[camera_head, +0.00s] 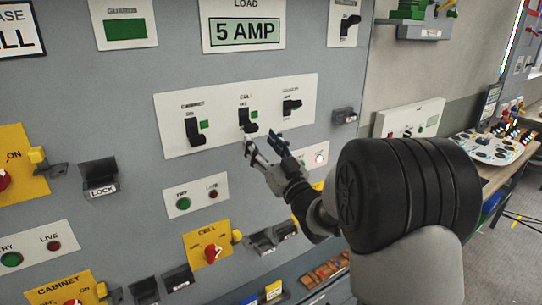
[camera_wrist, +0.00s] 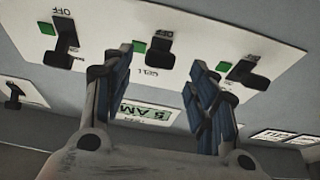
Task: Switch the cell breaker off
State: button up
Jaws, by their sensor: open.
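The cell breaker (camera_head: 247,120) is the middle of three black-handled switches on a white plate (camera_head: 172,142). A small green square sits beside it. In the wrist view the cell breaker (camera_wrist: 158,50) shows beyond the fingertips, between them, with the CELL label close by. My gripper (camera_head: 263,147) is open and empty, just below the cell breaker in the head view. In the wrist view my gripper (camera_wrist: 160,72) has its two dark finger pads spread apart. I cannot tell whether a fingertip touches the handle, or read its position surely.
The cabinet breaker (camera_head: 194,131) is to the left, and a third breaker (camera_head: 290,106) close to the right. Below are a try/live plate (camera_head: 195,193) and a yellow CELL plate with a red knob (camera_head: 211,253). A LOCK bracket (camera_head: 100,178) juts out at left.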

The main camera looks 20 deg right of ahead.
jog(key=v, duration=0.5)
jog(key=shift+s+f, duration=0.1)
jog(key=shift+s, duration=0.1)
jog(key=s+a+f+m+g+h, duration=0.1)
jog(key=s+f+g, duration=0.3)
jog(key=s, duration=0.8)
jog(key=s+a+f+m+g+h+b, duration=0.1)
jog(key=s+f+g+h, duration=0.2)
jog(key=s+g, duration=0.4)
jog(key=s+a+f+m+g+h+b, duration=0.1)
jog(key=s+f+g, duration=0.4)
jog(key=s, duration=1.3)
jog(key=shift+s+f+m+g+h, duration=0.25)
jog(key=shift+f+h, duration=0.3)
jog(key=shift+h, duration=0.35)
jog(key=shift+w, duration=0.1)
jog(key=shift+c, duration=0.3)
